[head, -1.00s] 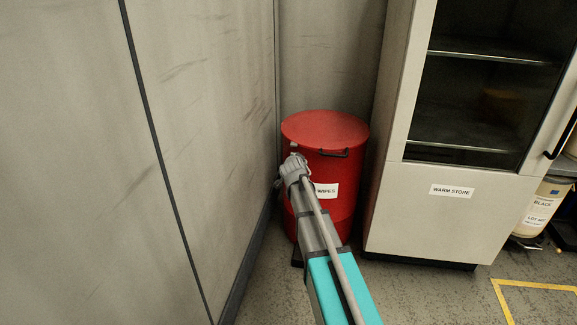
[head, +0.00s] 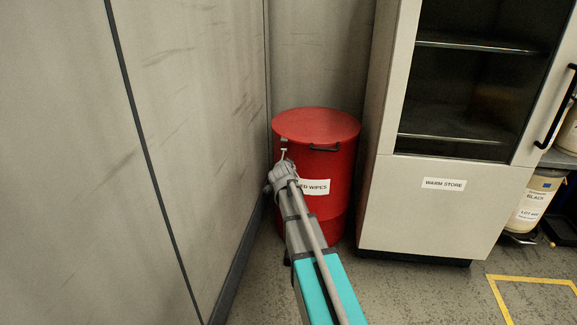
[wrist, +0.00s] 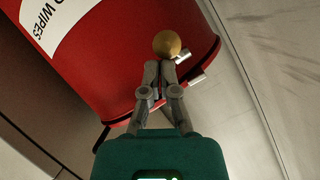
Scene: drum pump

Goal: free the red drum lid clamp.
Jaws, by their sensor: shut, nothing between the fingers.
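The red drum (head: 330,170) stands in the corner with its red lid (head: 316,124) on. A small pale metal clamp fitting (head: 283,146) sits at the left front of the lid rim. In the wrist view, metal bars (wrist: 189,79) and a brass-coloured ball (wrist: 167,44) show at the red wall (wrist: 120,60). My gripper (head: 282,164) is just below the fitting in the head view. In the wrist view, my gripper (wrist: 167,68) is shut and empty, its tips close to the ball; I cannot tell whether they touch. My fingers hide part of the fitting.
A grey wall panel (head: 190,150) stands close on the left. A cabinet labelled warm store (head: 430,210) stands close on the right. A black handle (head: 325,149) projects from the drum front. Open floor (head: 425,290) lies in front.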

